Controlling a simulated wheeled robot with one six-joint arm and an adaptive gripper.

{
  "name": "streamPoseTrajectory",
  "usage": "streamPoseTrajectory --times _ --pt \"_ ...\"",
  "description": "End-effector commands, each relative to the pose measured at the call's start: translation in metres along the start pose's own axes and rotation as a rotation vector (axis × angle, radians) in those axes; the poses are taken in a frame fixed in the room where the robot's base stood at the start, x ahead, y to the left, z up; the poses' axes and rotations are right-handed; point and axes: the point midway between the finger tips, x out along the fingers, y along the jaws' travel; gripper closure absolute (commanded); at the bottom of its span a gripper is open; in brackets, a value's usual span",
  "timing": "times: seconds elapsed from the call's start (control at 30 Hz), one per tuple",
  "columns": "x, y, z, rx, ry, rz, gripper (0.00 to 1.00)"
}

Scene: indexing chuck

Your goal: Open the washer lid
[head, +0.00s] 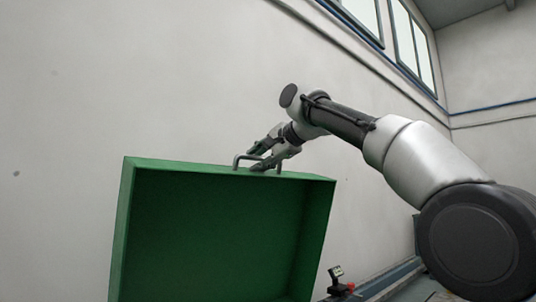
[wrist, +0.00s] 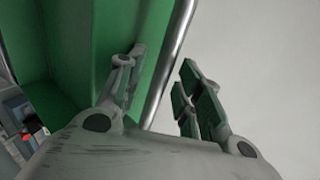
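The washer lid (head: 215,235) is a green, box-like cover. In the head view it stands raised and steeply tilted, with its hollow inside facing the camera. A grey bar handle (head: 237,160) sits on its top edge. My gripper (head: 256,158) is at this handle, with one finger on each side of it. In the wrist view the green lid (wrist: 70,50) fills the left, and the handle bar (wrist: 178,45) runs between the spread fingers of my gripper (wrist: 163,80). A gap shows between the bar and the right finger. The washer's body is mostly out of view.
A small control box with a red button (head: 350,286) stands at the lower right of the lid. A plain wall (head: 60,80) is behind, with windows (head: 412,45) high on the right. The space above the lid looks clear.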

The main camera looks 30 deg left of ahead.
Motion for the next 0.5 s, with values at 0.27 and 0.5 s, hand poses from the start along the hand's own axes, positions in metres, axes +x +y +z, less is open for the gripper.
streamPoseTrajectory --times 0.27,0.5 --pt "-0.026 0.000 0.000 0.001 0.001 0.001 0.65" --pt "-0.078 0.000 0.000 0.000 0.001 -0.001 0.65"
